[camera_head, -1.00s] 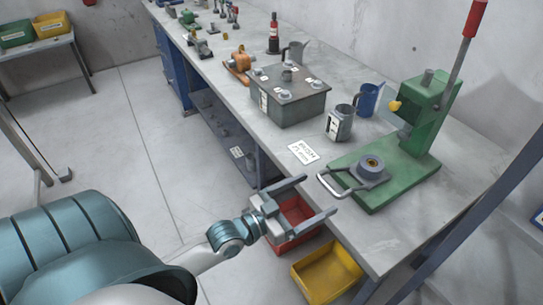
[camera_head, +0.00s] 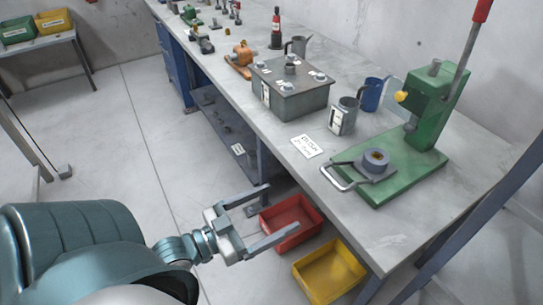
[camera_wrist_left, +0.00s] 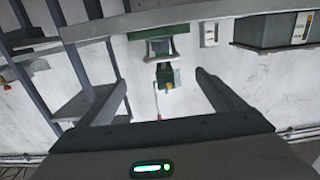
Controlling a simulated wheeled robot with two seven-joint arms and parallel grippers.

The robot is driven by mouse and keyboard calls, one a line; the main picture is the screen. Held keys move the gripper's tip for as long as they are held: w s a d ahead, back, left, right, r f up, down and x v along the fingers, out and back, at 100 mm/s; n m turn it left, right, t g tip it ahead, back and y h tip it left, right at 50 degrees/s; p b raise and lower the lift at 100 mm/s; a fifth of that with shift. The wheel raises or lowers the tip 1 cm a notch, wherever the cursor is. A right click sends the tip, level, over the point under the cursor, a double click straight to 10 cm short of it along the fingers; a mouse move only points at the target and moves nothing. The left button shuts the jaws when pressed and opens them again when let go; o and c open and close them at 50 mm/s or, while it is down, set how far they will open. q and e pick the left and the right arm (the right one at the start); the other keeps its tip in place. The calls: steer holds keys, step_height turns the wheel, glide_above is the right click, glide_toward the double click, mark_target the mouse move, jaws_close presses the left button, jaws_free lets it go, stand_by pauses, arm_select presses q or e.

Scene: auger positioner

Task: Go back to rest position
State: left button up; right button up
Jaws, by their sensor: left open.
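My left gripper (camera_head: 268,219) is open and empty in the head view. It is off the front edge of the workbench, in the air, with a red bin behind its fingers. In the left wrist view its two fingers (camera_wrist_left: 158,95) are spread wide with nothing between them in the grip. The green press (camera_head: 400,160), with a red-tipped lever and a grey round piece on its base, stands on the bench beyond the gripper. The press also shows, farther off, in the left wrist view (camera_wrist_left: 163,50). My right gripper is not in view.
The workbench (camera_head: 410,232) carries a grey metal box (camera_head: 290,95), a grey mug (camera_head: 343,116), a blue mug (camera_head: 372,96) and a white label card (camera_head: 308,146). A red bin (camera_head: 290,222) and a yellow bin (camera_head: 329,272) are below its front edge.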

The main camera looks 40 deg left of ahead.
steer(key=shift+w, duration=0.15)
